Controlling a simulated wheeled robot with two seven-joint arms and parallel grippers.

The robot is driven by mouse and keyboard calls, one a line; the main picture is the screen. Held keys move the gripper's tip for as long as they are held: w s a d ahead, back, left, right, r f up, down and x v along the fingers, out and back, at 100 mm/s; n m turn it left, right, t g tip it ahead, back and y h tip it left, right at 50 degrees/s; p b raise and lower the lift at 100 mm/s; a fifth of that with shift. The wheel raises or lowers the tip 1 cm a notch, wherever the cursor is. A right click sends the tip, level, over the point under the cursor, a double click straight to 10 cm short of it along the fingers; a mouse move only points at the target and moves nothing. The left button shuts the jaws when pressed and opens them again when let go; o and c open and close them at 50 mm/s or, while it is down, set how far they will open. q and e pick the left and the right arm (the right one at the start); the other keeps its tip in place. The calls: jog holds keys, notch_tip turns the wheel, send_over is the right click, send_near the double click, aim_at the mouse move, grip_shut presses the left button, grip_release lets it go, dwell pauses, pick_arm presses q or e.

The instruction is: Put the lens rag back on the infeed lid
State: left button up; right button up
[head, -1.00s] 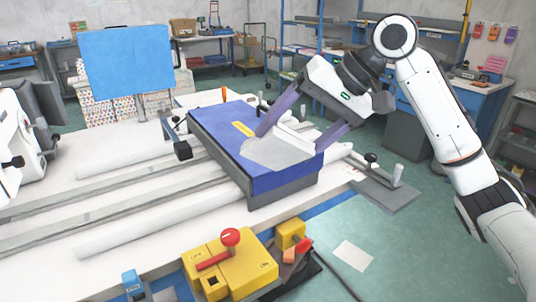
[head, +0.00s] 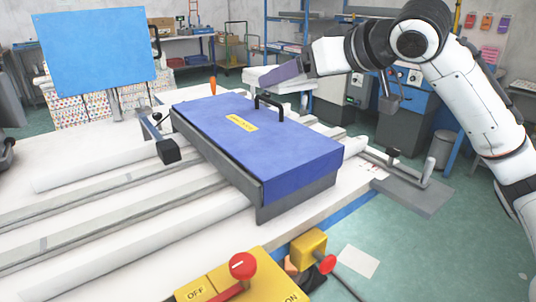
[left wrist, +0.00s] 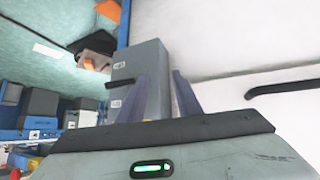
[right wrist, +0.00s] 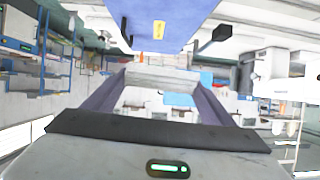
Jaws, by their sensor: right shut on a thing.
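The infeed lid (head: 220,128) is a blue slab with a yellow label and a black handle, lying on the machine in the head view. Its blue top also shows at the upper edge of the right wrist view (right wrist: 175,22). My right gripper (head: 266,78) is beyond the lid's far side, raised above it. It is shut on the pale grey lens rag (head: 290,86), which spans between the fingers in the right wrist view (right wrist: 165,78). My left gripper (left wrist: 163,92) is outside the head view; its fingers are apart with nothing visibly held.
A blue panel (head: 95,52) stands at the back left. A yellow control box with a red lever (head: 245,268) is at the front. A black block (head: 170,151) sits beside the lid's left edge. A grey box (left wrist: 143,72) lies beyond my left fingers.

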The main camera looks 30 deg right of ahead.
aim_at(289, 154)
notch_tip(289, 154, down, 2)
jog(key=shift+w+f+b, duration=0.1)
jog(key=shift+f+b, duration=0.1)
jog(key=shift+b, duration=0.3)
jog(key=f+b, duration=0.5)
jog(key=f, duration=0.5)
jog(key=shift+w+f+b, duration=0.15)
jog(key=shift+w+b, duration=0.05)
jog(key=shift+b, duration=0.1)
jog(key=shift+f, duration=0.35)
jog(key=shift+r, duration=0.1)
pick_arm(q)
jog(key=f, duration=0.5)
jog(key=shift+w+d+f, duration=0.15)
jog(key=shift+d+f, duration=0.05)
jog(key=shift+d, duration=0.05)
pick_arm(e)
jog(key=shift+f+b, duration=0.35)
jog(key=shift+f, duration=0.05)
pick_arm(q)
jog(key=shift+f+h, duration=0.25)
jog(key=shift+h, duration=0.05)
pick_arm(e)
jog(key=shift+f, duration=0.2)
